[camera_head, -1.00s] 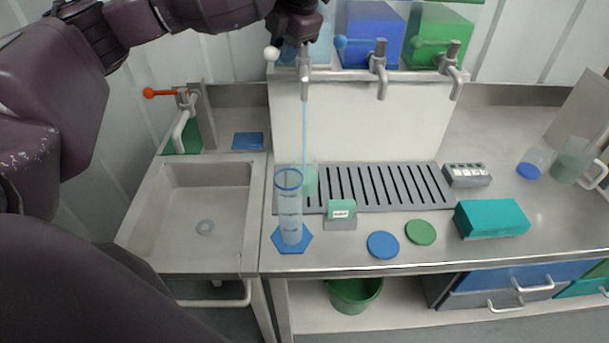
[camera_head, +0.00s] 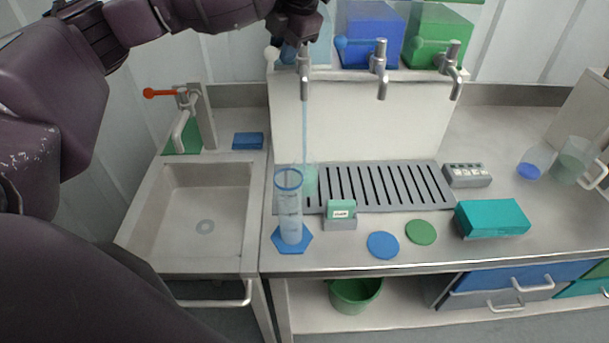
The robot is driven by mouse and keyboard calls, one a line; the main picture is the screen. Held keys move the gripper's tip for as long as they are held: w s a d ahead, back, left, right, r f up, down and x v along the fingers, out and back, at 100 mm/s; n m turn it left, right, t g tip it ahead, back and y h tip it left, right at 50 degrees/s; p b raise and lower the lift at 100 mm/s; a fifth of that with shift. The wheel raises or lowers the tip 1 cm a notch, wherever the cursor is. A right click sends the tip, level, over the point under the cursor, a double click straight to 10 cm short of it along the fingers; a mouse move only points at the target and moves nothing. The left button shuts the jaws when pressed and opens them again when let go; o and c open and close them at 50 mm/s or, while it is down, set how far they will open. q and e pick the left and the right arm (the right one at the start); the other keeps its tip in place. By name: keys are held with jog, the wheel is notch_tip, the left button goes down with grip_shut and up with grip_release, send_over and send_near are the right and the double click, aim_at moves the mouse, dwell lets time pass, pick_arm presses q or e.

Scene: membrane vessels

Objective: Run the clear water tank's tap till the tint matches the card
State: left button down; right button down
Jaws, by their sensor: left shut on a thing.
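The clear water tank (camera_head: 321,45) stands at the back, partly hidden behind my left arm. Its tap (camera_head: 304,75) has a lever with a white knob (camera_head: 271,54). My left gripper (camera_head: 288,50) is at this lever and shut on it; the fingertips are partly hidden. A thin stream of water (camera_head: 305,130) falls from the spout into a pale green vessel (camera_head: 310,181) on the drip grate. The measuring cylinder (camera_head: 290,212) partly hides this vessel. The green tint card (camera_head: 341,209) stands in a small grey holder in front of the grate. My right gripper is out of view.
Blue (camera_head: 372,35) and green (camera_head: 438,35) tanks stand to the right. Blue (camera_head: 383,245) and green (camera_head: 421,231) discs, a teal box (camera_head: 492,218) and a grey block (camera_head: 467,175) lie on the counter. A sink (camera_head: 205,190) is at left, jugs (camera_head: 574,160) at far right.

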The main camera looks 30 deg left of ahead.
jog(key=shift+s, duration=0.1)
pick_arm(q)
jog(key=shift+w+a+f+m+b, duration=0.15)
jog(key=shift+a+m+b, duration=0.2)
jog(key=shift+m, duration=0.25)
jog(key=a+m+t, duration=0.1)
jog(key=m, duration=0.1)
jog(key=w+m+t+h+b, duration=0.1)
jog(key=m, duration=0.2)
jog(key=w+a+m+h+b, duration=0.1)
jog(key=m, duration=0.2)
jog(key=shift+a+r+t, duration=0.2)
jog(key=shift+a+t, duration=0.1)
jog(key=shift+t, duration=0.1)
jog(key=c, duration=1.4)
grip_release()
jog(key=shift+c, duration=0.2)
jog(key=o, duration=0.4)
jog(key=shift+w+f, duration=0.1)
jog(key=shift+w, duration=0.1)
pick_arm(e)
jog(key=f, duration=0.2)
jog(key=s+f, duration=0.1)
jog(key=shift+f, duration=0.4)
